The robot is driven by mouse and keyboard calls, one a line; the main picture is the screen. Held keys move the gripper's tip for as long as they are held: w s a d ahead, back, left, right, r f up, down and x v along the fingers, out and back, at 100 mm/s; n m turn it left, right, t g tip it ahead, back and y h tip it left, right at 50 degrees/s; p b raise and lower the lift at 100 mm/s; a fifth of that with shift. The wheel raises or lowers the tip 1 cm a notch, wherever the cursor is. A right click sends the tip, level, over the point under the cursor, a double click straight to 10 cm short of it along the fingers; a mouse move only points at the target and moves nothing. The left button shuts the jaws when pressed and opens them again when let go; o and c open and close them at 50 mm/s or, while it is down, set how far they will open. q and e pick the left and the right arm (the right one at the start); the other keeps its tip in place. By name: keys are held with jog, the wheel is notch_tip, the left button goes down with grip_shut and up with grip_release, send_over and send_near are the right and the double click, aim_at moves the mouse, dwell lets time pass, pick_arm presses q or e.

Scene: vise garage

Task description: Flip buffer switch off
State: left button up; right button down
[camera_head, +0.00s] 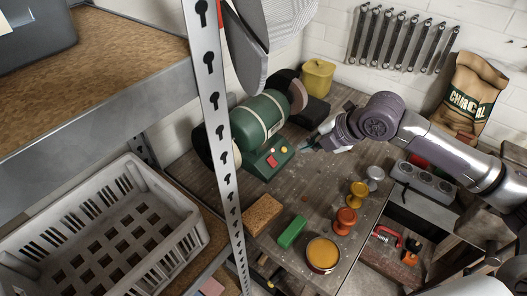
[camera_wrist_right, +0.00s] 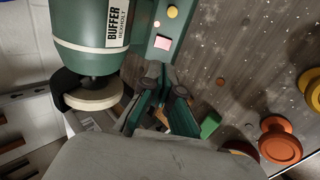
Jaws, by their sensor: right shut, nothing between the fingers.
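The green buffer (camera_head: 262,118) stands on the wooden workbench, with a wheel at each end. Its green base (camera_head: 262,165) carries a red square switch (camera_head: 271,160) and small round buttons. In the right wrist view the buffer (camera_wrist_right: 95,30) shows its BUFFER label at the upper left. The switch (camera_wrist_right: 162,43) looks pale pink there, near a yellow button (camera_wrist_right: 172,12). My right gripper (camera_head: 304,148) is shut and empty, just right of the base and apart from the switch. Its fingers show in the right wrist view (camera_wrist_right: 160,100), below the switch. My left gripper is not in view.
A perforated metal shelf post (camera_head: 222,130) stands in front of the buffer's left side. A grey crate (camera_head: 100,225) sits on the shelf. A brown block (camera_head: 262,214), a green block (camera_head: 291,232), a round orange tin (camera_head: 322,254) and knob-shaped pieces (camera_head: 345,220) occupy the near bench.

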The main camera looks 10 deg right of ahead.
jog(key=p, duration=0.3)
send_near(271, 159)
jog(key=x, duration=0.6)
jog(key=shift+w+f, duration=0.2)
jog(key=shift+w+a+f, duration=0.2)
jog(key=shift+f, duration=0.2)
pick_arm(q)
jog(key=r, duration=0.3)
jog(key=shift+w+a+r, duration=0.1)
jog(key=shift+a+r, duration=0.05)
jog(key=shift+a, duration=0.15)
